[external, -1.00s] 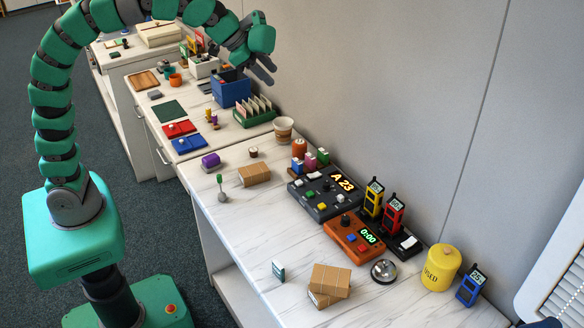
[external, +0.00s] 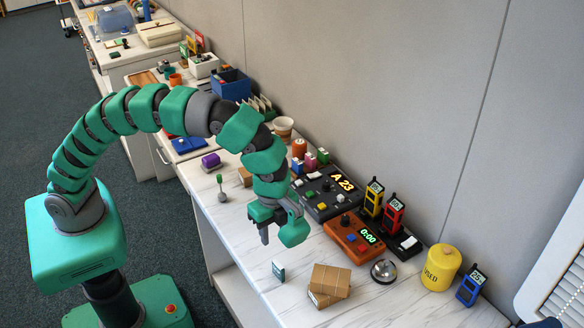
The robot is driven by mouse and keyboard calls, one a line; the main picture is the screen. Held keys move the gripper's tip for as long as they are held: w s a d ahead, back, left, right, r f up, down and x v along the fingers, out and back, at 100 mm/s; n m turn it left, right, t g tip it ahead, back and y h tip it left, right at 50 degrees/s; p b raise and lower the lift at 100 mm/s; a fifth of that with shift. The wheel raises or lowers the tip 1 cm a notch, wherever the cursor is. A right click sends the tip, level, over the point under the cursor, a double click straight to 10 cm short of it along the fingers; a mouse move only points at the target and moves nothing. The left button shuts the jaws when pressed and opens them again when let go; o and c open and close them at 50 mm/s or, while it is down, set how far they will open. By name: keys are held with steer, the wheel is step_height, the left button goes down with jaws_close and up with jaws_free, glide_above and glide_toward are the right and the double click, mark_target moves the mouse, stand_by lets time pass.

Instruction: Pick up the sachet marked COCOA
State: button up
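A small upright teal and white packet (external: 278,271) stands on the near white counter, left of the brown boxes. Its marking is too small to read, so I cannot tell whether it is the COCOA sachet. Several flat packets stand in a green rack (external: 262,105) farther back, partly hidden by my arm; their labels cannot be read. My gripper (external: 268,235) points down above the near counter, a little behind and above the teal and white packet and apart from it. I see nothing held in it. The spacing of its fingers is not clear.
Two stacked brown boxes (external: 329,282) and a silver bell (external: 384,271) stand right of the packet. An orange console (external: 352,238) and a dark console (external: 325,193) lie behind. A yellow canister (external: 441,268) is at the right. The counter's front left is clear.

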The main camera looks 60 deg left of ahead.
mark_target(278, 264)
step_height(278, 264, down, 8)
steer(key=shift+r+b, duration=0.1)
steer(key=shift+b, duration=0.3)
steer(key=shift+w+d+f+b, duration=0.15)
steer(key=shift+f+b, duration=0.1)
steer(key=shift+f, duration=1.15)
steer(key=shift+w+d+f+b, duration=0.1)
steer(key=shift+d+f+b, duration=0.1)
steer(key=shift+f, duration=1.15)
steer(key=shift+a, duration=0.1)
jaws_close()
